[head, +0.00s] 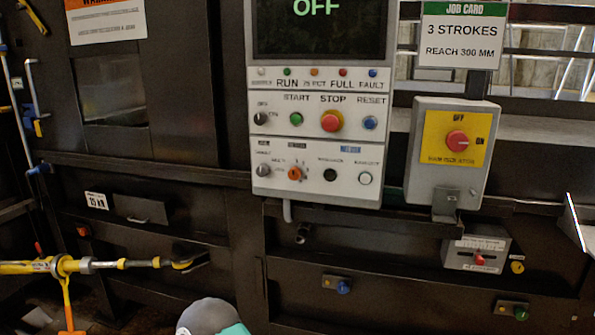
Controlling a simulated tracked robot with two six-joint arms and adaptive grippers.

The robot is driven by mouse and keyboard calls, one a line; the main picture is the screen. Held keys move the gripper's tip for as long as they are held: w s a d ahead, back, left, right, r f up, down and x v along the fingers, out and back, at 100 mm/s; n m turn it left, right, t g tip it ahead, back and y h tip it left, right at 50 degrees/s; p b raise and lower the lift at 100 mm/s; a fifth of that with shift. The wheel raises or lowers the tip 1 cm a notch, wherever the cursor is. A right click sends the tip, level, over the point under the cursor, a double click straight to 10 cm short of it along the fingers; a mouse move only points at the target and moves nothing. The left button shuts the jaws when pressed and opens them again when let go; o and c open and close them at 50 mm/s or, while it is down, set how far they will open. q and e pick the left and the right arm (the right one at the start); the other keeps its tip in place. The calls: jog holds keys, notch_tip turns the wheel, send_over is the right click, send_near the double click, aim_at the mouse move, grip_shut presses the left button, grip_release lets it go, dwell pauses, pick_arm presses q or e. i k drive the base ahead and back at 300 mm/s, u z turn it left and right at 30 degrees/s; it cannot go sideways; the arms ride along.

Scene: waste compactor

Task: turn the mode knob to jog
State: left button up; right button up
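The grey control panel (337,187) hangs in the upper middle of the head view. Its lower row holds a small black selector (262,170) at the left and an orange knob (295,173) just right of it. The small print around both is too blurred to tell surely which is the mode knob or where it points. The panel's screen (319,27) reads OFF in green. Neither of my grippers is in view. A grey rounded part with a teal edge, probably mine, shows at the bottom edge, well below the panel.
The panel also carries a green start button (296,118), red stop button (331,121) and blue reset button (370,122). A grey box with a red rotary switch (458,141) stands to its right. A yellow bar-like tool (120,264) extends at lower left. The panel's front looks clear.

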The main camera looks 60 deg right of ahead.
aim_at(262, 170)
jog(key=z, duration=5.35)
jog(key=k, duration=0.1)
jog(key=u, duration=3.8)
jog(key=i, duration=1.2)
